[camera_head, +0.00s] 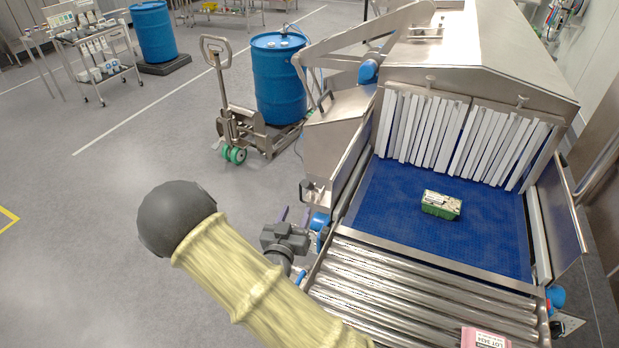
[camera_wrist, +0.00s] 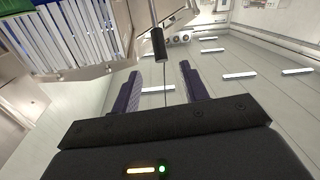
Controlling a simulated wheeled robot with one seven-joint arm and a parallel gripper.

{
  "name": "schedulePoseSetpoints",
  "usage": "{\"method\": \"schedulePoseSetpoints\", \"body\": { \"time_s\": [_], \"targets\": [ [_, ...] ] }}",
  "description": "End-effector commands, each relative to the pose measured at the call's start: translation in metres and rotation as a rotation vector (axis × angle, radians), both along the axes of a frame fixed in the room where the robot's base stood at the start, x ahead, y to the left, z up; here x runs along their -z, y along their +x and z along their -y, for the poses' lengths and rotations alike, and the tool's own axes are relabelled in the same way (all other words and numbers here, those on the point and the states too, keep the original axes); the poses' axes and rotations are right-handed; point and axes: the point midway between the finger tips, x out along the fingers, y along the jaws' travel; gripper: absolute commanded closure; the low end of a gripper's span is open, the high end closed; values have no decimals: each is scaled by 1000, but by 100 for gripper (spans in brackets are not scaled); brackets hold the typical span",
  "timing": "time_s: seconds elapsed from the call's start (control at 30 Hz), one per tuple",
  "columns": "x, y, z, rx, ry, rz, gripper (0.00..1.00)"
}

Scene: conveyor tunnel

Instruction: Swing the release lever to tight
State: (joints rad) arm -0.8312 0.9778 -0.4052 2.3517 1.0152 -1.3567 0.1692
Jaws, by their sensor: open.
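The release lever appears to be the thin metal rod with a black grip (camera_wrist: 158,45) in the wrist view. It hangs from the top edge, and its grip lies in the picture between and just beyond my fingertips. I cannot pick it out for certain in the head view, nor read any tight marking. My gripper (camera_wrist: 157,78) is open, with its two purple fingers apart and nothing between them. In the head view my gripper (camera_head: 294,214) is beside the left side of the conveyor, partly hidden by its own wrist.
A steel tunnel (camera_head: 480,50) with a white strip curtain (camera_head: 465,135) stands over the blue belt (camera_head: 385,205). A green box (camera_head: 441,204) lies on the belt, a pink box (camera_head: 485,338) on the rollers (camera_head: 420,290). A pallet jack (camera_head: 232,120) and blue drum (camera_head: 278,80) stand left.

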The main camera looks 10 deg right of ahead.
Motion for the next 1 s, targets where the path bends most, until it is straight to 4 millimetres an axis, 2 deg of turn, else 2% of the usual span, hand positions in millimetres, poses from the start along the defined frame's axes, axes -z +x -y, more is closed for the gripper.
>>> {"method": "schedulePoseSetpoints", "body": {
  "time_s": [0.7, 0.8, 1.0],
  "targets": [
    [-3, 110, 59, 3, 1, 1, 56],
    [-2, 119, 63, 2, 0, -1, 56],
    [0, 124, 65, 2, 1, 0, 56]
  ]
}}
